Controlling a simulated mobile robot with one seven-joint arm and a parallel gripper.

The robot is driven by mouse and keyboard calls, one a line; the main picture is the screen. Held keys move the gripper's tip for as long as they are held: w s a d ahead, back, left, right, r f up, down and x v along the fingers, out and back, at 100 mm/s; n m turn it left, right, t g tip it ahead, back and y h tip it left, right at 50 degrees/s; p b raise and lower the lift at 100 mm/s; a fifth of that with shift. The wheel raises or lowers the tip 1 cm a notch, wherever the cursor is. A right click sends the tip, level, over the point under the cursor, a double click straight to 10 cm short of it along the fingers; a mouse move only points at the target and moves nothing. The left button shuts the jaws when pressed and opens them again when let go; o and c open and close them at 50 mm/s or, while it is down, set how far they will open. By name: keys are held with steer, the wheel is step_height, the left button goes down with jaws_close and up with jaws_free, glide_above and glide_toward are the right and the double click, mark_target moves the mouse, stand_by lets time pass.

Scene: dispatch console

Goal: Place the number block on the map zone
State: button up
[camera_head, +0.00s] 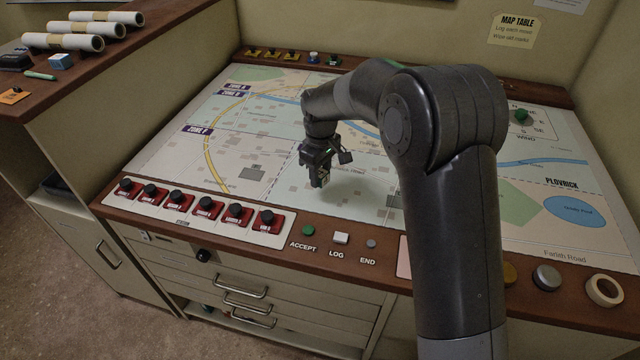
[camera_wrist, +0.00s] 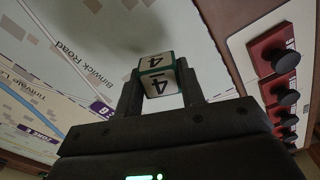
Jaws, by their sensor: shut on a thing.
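My gripper (camera_head: 319,178) hangs over the middle of the map, just behind the front wooden edge. In the wrist view, my gripper (camera_wrist: 158,88) is shut on the number block (camera_wrist: 157,74), a white cube with green edges and a black 4 on its visible faces. The block appears to be above the map surface; the exact gap cannot be told. The map (camera_head: 275,140) carries purple zone labels at its left, including Zone F (camera_head: 197,130). It also shows in the wrist view (camera_wrist: 50,55). My arm hides part of the map's right middle.
Several red button units (camera_head: 203,207) line the front left edge, beside a green Accept button (camera_head: 308,230) and a white Log button (camera_head: 340,238). A tape roll (camera_head: 604,290) lies at the front right. Small pieces (camera_head: 291,56) stand along the back ledge. The map's left half is clear.

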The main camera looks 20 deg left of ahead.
mark_target(320, 193)
steer(key=shift+a+f, duration=0.15)
steer(key=shift+f, duration=1.95)
steer(key=shift+f, duration=0.15)
steer(key=o, duration=1)
steer(key=shift+c, duration=0.2)
